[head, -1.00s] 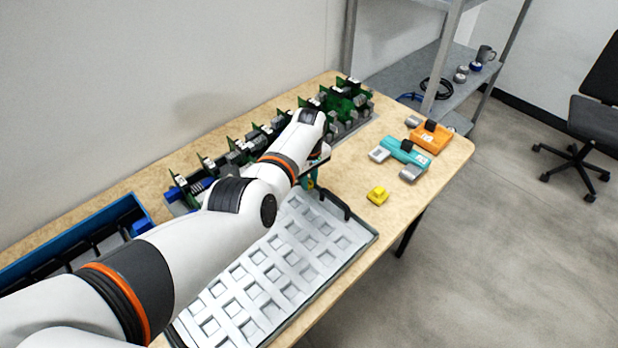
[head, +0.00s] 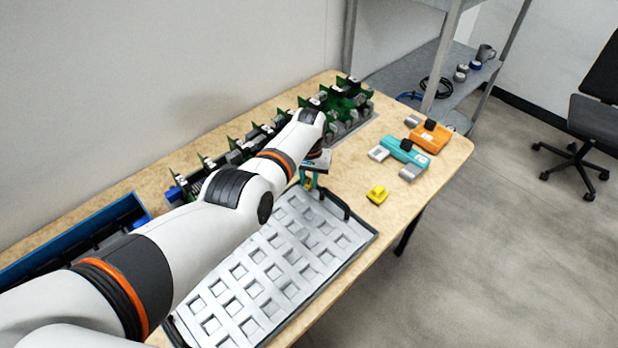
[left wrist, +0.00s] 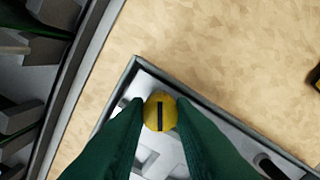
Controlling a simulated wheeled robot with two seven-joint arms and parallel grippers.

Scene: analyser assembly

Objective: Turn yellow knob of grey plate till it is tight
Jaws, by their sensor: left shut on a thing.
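The yellow knob (left wrist: 160,112) is round with a dark slot that runs nearly up and down in the left wrist view. It sits at a corner of the grey plate (left wrist: 122,92). My left gripper (left wrist: 160,114) is shut on the knob, with one green finger on each side. In the head view the left gripper (head: 308,183) points down at the plate's far corner, and the knob is small there. The grey plate (head: 258,284), with its rows of square openings, lies on the table. My right gripper is not in view.
A row of green circuit boards (head: 345,98) stands along the wall side. A blue bin (head: 75,240) is at the left. A dark handle (head: 334,203) rises near the gripper.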

